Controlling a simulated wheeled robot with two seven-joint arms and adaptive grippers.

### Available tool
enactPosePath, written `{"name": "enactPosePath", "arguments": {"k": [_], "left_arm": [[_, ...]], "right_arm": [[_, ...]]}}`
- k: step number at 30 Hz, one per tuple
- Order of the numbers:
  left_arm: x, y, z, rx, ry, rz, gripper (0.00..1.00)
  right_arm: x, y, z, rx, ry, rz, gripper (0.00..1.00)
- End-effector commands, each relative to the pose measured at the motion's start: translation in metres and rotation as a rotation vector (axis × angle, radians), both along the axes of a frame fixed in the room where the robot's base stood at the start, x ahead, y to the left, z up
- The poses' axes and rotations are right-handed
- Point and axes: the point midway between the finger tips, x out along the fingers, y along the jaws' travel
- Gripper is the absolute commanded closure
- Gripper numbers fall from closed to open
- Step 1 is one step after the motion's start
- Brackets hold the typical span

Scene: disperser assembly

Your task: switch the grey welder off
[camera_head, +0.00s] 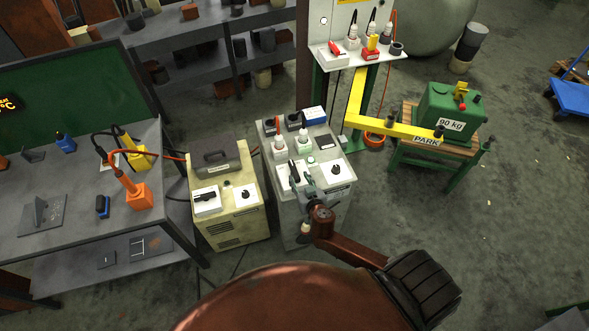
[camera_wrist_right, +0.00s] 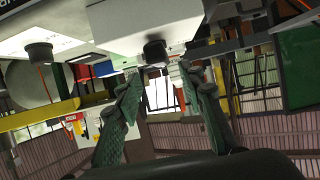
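The grey welder (camera_head: 299,222) is a grey cabinet in the middle of the head view. Its top carries a left white plate (camera_head: 283,184), partly covered by my gripper, and a right white plate with a black knob (camera_head: 336,170). My right gripper (camera_head: 301,186) is over the left plate. In the right wrist view its dark green fingers (camera_wrist_right: 161,75) are spread with a gap between them. A black switch handle (camera_wrist_right: 155,51) on a white plate (camera_wrist_right: 140,22) lies just beyond the fingertips, near the gap. I cannot tell its setting or any contact. My left gripper is out of view.
A cream welder (camera_head: 232,232) with a similar switch (camera_head: 207,197) and knob stands close on the left. A workbench (camera_head: 75,215) with orange and yellow tools is farther left. A yellow arm (camera_head: 356,95) and a green weight (camera_head: 446,115) stand right.

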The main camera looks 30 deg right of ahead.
Motion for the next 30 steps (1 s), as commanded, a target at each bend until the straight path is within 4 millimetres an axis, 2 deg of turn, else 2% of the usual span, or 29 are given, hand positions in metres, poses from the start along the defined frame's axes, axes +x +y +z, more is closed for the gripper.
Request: {"name": "enactPosePath", "arguments": {"k": [5, 10, 15, 26, 30], "left_arm": [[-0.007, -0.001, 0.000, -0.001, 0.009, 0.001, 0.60], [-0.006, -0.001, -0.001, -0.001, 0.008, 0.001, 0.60], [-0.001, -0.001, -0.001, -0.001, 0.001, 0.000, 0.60], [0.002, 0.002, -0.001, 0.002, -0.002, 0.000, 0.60], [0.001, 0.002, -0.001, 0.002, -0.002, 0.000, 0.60]], "right_arm": [[0.022, -0.004, -0.008, -0.002, -0.002, 0.004, 0.64], [0.046, -0.011, -0.018, -0.002, -0.002, 0.004, 0.64], [0.062, -0.015, -0.027, 0.000, 0.001, 0.002, 0.64], [0.068, -0.016, -0.030, 0.001, 0.001, 0.002, 0.64], [0.068, -0.016, -0.029, 0.001, 0.001, 0.002, 0.72]]}}
